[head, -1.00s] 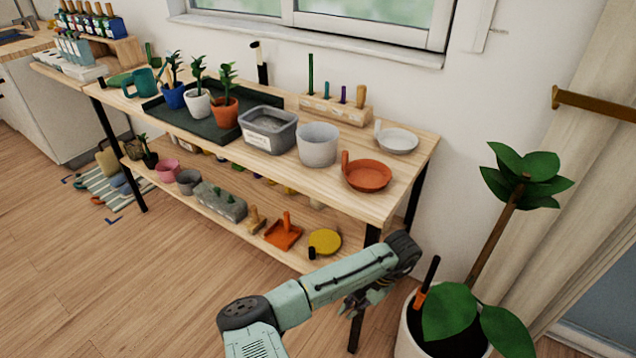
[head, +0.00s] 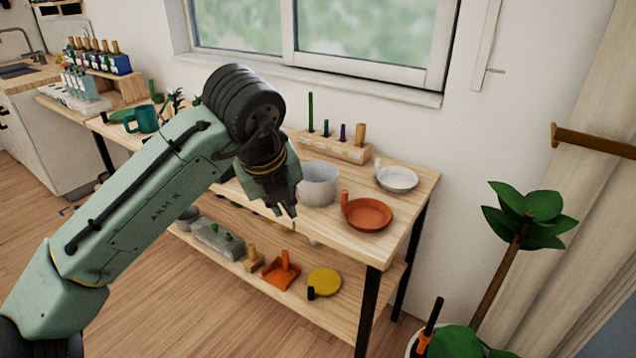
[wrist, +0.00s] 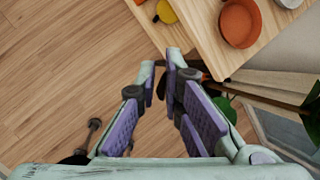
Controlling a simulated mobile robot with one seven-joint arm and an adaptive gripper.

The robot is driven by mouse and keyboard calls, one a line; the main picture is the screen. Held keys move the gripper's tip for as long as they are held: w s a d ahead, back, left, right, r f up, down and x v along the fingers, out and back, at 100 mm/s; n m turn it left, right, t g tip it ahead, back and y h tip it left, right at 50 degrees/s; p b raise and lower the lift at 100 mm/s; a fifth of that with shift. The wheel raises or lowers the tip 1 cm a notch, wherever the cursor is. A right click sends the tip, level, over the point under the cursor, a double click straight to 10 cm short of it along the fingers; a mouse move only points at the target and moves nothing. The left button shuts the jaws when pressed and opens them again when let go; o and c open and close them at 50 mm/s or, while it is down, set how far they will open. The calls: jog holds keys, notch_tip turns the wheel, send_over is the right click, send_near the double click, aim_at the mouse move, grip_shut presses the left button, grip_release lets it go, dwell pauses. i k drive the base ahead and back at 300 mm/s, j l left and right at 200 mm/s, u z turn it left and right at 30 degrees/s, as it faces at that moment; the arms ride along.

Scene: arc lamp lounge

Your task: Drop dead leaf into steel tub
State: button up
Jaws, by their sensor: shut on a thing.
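My gripper (head: 284,208) is raised in front of the bench, its fingers pointing down near a pale grey round pot (head: 318,186). In the wrist view my gripper (wrist: 161,62) has its two purple-padded fingers close together. The grey rectangular tub with a white label, seen on the bench top earlier, is now hidden behind my arm and gripper.
An orange saucer (head: 368,214), a white saucer (head: 397,179) and a wooden tool block (head: 335,146) stand on the bench top. The lower shelf holds an orange dustpan (head: 281,271) and a yellow disc (head: 324,281). A tall potted plant (head: 530,215) stands at right.

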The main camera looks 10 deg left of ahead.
aim_at(317, 201)
jog(key=i, duration=0.95)
